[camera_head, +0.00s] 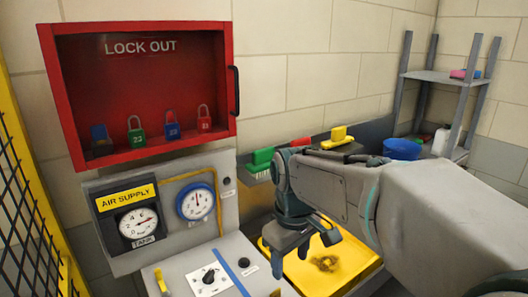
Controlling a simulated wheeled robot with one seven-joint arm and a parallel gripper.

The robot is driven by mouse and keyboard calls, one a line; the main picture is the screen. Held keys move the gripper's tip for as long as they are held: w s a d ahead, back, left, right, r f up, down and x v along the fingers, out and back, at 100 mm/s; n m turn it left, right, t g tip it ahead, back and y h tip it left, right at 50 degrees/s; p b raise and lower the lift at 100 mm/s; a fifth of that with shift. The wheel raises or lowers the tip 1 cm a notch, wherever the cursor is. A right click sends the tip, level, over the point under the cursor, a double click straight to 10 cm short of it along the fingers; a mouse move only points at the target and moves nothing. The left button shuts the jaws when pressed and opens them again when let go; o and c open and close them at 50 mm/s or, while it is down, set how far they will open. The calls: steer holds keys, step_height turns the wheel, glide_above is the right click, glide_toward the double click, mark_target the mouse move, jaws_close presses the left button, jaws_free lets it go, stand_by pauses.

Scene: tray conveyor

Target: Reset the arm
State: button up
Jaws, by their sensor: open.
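My gripper (304,247) hangs from the end of my arm, which reaches in from the right edge. Its jaws point down and are open, with nothing seen between them. It is in front of and above a yellow tray (352,258), apart from the lock-out box and the gauges. A small dark yellow object (324,263) lies in the tray, just right of the gripper. My arm hides part of the tray and the wall behind.
A red lock-out box (140,90) with several padlocks is on the wall. Below it stand a gauge panel (218,225) and a control panel with a knob (209,280). Green and yellow brushes, a blue bucket (402,149) and a grey shelf (447,77) are behind. A yellow-framed mesh fence (28,190) borders the left.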

steer(key=s+d+f+m+t, duration=0.2)
steer(key=s+d+f+m, duration=0.2)
steer(key=s+d+m, duration=0.4)
steer(key=s+d, duration=0.1)
steer(key=s, duration=0.2)
steer(key=shift+d+f+t, duration=0.15)
steer(key=shift+f+t, duration=0.25)
stand_by(0.4)
